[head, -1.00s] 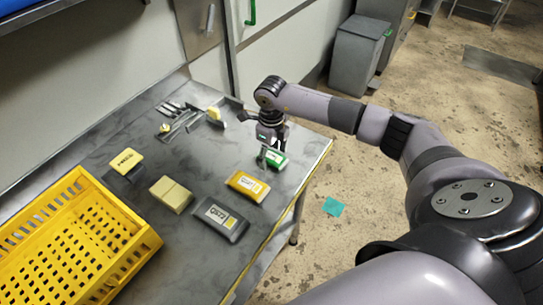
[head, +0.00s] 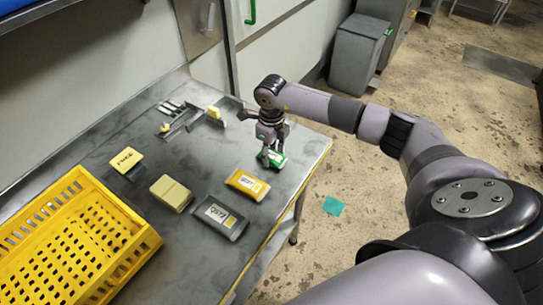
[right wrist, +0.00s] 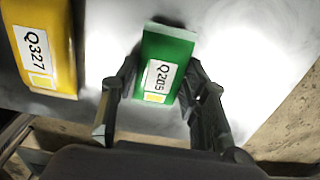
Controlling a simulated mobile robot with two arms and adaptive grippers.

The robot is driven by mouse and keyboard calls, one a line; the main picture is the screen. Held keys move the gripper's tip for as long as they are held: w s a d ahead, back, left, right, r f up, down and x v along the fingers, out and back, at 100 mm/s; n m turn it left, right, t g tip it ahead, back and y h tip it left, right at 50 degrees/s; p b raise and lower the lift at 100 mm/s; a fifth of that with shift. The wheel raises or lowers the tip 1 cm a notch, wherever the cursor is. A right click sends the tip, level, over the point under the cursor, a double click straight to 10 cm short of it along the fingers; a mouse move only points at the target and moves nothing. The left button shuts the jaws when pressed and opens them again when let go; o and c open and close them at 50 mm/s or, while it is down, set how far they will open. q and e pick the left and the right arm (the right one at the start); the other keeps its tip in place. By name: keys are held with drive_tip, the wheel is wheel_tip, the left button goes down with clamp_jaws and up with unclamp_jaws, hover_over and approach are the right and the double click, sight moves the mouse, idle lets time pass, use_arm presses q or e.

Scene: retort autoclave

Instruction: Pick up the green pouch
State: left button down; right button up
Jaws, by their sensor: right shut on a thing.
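The green pouch (head: 277,159) is at the far right part of the metal table, and my right gripper (head: 267,150) is at it from above. In the right wrist view the green pouch (right wrist: 165,65) has a white label reading Q205 and sits between the two fingers of my right gripper (right wrist: 160,95), which are shut on its sides. I cannot tell whether it is clear of the table. My left gripper is not in view.
A yellow pouch (head: 247,185), labelled Q327 in the right wrist view (right wrist: 45,45), lies close by. A grey pouch (head: 220,217), a tan block (head: 171,193) and a yellow crate (head: 140,243) are nearer. A metal rack (head: 180,124) stands at the back.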

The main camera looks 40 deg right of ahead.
sight(271, 155)
drive_tip(key=shift+r, duration=0.1)
wheel_tip(271, 155, up, 20)
drive_tip(key=b, duration=0.4)
